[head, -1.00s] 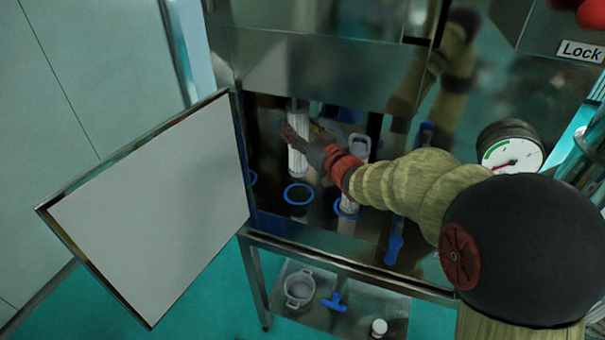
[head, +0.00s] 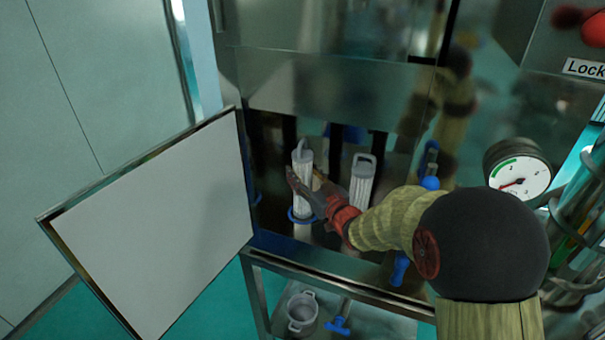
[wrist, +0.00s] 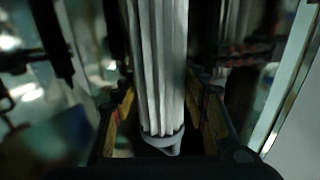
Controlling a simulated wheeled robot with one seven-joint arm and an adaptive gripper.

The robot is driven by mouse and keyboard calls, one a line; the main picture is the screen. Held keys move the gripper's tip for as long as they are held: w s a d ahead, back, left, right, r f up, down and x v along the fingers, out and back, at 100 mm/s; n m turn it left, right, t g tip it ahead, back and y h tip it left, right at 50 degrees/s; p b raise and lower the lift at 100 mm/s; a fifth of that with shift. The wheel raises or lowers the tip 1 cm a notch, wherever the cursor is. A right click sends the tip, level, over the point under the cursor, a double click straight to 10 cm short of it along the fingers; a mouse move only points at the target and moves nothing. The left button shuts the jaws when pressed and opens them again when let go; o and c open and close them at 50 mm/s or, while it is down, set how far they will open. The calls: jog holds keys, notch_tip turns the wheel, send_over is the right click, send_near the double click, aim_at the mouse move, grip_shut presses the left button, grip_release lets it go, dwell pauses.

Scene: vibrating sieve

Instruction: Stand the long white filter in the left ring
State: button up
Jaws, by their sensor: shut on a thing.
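The long white filter (head: 303,168) is pleated, with a grey looped cap at its top. It stands close to upright between the fingers of my gripper (head: 304,181), which is shut on its upper part. In the wrist view the filter (wrist: 160,65) runs between the two fingers (wrist: 163,112), its capped end towards the camera. The left ring (head: 294,217) is blue and lies around the filter's line, below my gripper. A pale length shows below the ring, so the filter appears to pass through it; how deep it sits I cannot tell.
A second white filter (head: 362,182) stands to the right, its base hidden by my arm. A blue-handled part (head: 400,268) is further right. The open white door (head: 155,225) is at left. A shelf below holds a pot (head: 302,311). A gauge (head: 518,168) is at right.

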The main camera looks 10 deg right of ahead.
jog(key=shift+f, duration=0.15)
jog(key=o, duration=1.3)
jog(key=shift+c, duration=0.2)
jog(key=shift+s+r, duration=0.15)
jog(key=shift+r, duration=0.1)
jog(key=v, duration=1.1)
jog(key=shift+s+d, duration=0.2)
jog(key=shift+s, duration=0.15)
jog(key=shift+f, duration=0.1)
